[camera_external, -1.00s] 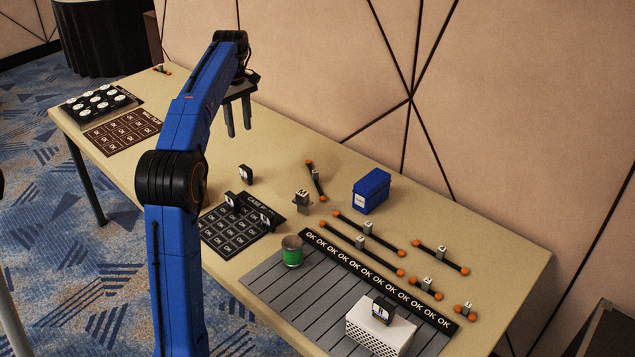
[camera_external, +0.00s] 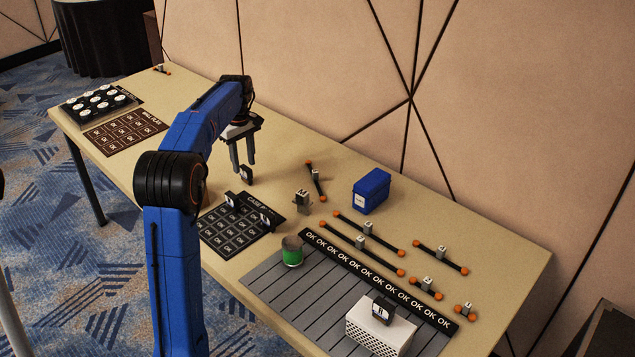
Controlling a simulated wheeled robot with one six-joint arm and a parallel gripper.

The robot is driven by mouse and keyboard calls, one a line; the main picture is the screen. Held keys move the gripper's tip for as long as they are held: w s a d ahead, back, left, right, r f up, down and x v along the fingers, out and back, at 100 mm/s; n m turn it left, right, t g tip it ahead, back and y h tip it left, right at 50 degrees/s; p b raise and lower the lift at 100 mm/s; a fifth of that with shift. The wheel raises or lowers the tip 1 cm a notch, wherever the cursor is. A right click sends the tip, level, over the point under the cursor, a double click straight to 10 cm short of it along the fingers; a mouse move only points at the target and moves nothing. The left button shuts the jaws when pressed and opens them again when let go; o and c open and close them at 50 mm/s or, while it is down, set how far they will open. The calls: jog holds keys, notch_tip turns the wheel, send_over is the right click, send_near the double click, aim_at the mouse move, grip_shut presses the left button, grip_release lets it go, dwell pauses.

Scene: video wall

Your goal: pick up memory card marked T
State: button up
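My gripper (camera_external: 243,167) points down over the table, its two fingers apart. Its tips are at a small dark card with a pale label (camera_external: 246,174), which stands upright on the table. The fingers appear to be beside or just above this card; I cannot tell whether they touch it. Similar dark cards stand on the case mat, one at its far-left edge (camera_external: 231,199) and one at its right (camera_external: 265,219). Another dark card (camera_external: 382,310) is on the white perforated box. The letters on these cards are too small to read, so I cannot tell which is marked T.
The black case mat (camera_external: 222,240) lies in front of the gripper. A grey block marked M (camera_external: 302,200), a green can (camera_external: 292,252), a blue box (camera_external: 371,191) and several orange-ended bars stand to the right.

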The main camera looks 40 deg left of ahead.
aim_at(245, 168)
jog(key=shift+w+f, duration=0.15)
jog(key=shift+f, duration=2.65)
grip_shut()
